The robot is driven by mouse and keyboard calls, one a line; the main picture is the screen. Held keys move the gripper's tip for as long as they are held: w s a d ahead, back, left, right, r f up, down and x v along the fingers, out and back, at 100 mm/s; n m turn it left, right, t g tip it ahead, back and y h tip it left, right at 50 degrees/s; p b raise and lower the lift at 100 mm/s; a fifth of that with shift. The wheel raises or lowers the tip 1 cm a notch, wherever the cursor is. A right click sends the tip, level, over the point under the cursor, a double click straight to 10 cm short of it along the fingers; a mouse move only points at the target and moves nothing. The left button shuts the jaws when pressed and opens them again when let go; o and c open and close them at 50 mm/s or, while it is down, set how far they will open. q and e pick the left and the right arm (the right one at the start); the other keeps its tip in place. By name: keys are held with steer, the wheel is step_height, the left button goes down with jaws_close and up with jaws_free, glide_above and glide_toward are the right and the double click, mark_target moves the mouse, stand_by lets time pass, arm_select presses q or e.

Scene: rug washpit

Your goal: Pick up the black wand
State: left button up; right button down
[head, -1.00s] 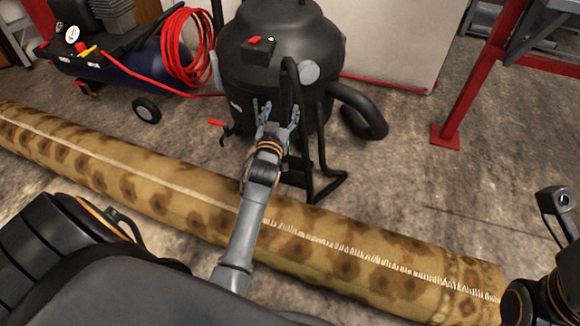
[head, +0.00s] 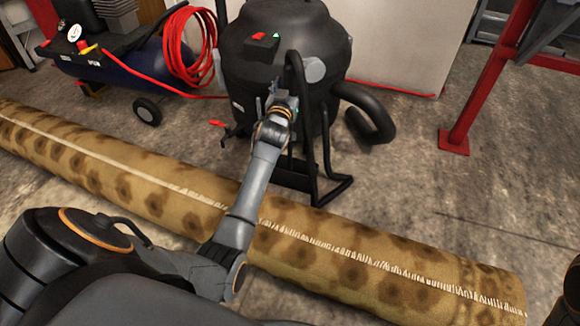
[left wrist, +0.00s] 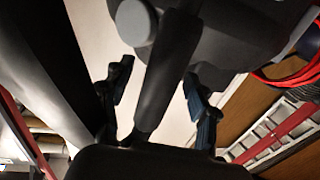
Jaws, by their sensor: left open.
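The black wand (head: 298,72) stands upright at the front of a black vacuum drum, with its top bent over and its lower end near the floor frame. My left gripper (head: 280,92) is open beside the wand, at about mid height of the drum. In the left wrist view the wand (left wrist: 168,75) runs between the two spread fingers of my left gripper (left wrist: 160,95), with gaps showing on both sides. My right gripper is out of view; only a bit of dark arm shows at the lower right.
The vacuum drum (head: 262,40) stands close behind the wand, with a thick black hose (head: 372,120) on its right. A rolled brown rug (head: 130,185) lies across the floor in front. A compressor (head: 110,60) with red hose stands left, a red post (head: 490,75) right.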

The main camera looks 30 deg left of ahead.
arm_select(q)
steer(key=shift+c, duration=0.3)
steer(key=c, duration=1.1)
steer(key=shift+r, duration=0.15)
jaws_close()
